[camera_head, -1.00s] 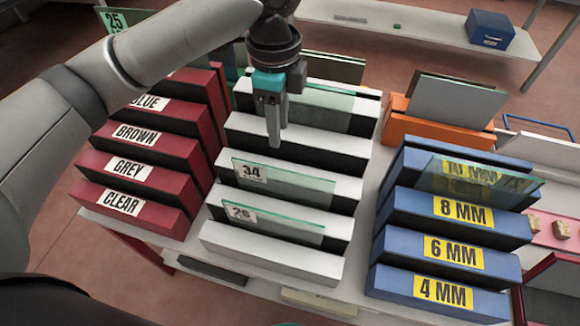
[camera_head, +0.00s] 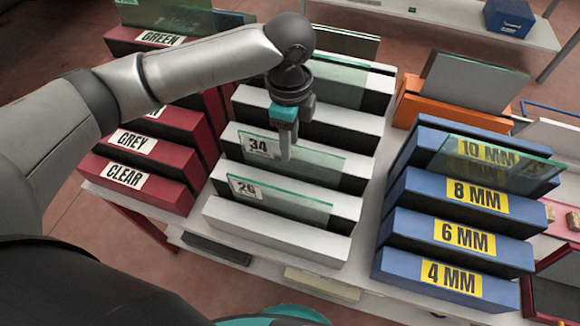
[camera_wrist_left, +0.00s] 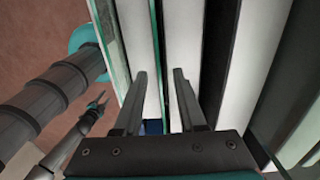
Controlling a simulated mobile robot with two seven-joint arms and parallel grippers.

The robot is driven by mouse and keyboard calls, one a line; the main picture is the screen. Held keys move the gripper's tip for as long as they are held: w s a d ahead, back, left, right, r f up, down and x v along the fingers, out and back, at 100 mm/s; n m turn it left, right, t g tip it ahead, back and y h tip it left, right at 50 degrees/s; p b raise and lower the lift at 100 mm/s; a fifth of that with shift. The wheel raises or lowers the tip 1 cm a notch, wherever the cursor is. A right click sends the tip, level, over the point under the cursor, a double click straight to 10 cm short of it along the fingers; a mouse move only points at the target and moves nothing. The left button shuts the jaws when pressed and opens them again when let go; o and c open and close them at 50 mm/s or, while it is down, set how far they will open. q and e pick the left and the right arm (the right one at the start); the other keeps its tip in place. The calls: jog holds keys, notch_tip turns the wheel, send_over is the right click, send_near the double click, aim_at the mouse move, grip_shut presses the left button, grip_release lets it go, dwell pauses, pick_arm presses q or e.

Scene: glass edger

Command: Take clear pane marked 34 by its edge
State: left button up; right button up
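The pane marked 34 (camera_head: 318,163) stands on edge in a slot of the white rack (camera_head: 275,236), its label at its left end. My left gripper (camera_head: 286,157) points down at the pane's top edge near its middle, with a finger showing in front of the glass. In the left wrist view the two fingers (camera_wrist_left: 160,72) are apart, and a thin dark edge (camera_wrist_left: 158,40) runs between them. I cannot tell whether they touch the glass. The pane marked 26 (camera_head: 285,203) stands in the slot in front. A small gripper, apparently my right one (camera_wrist_left: 98,106), shows at the left of the wrist view.
Red blocks labelled by colour (camera_head: 128,178) stand left of the white rack. Blue thickness blocks (camera_head: 455,239) stand right, with a pane (camera_head: 500,158) in them. An orange holder (camera_head: 450,118) with a grey pane is behind. Neighbouring panes leave narrow gaps.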

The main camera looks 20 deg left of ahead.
aim_at(290, 168)
pick_arm(q)
notch_tip(290, 168, down, 3)
jog(key=shift+f, duration=0.1)
jog(key=shift+d, duration=0.1)
grip_shut()
jog(key=shift+r, duration=0.2)
dwell(1.1)
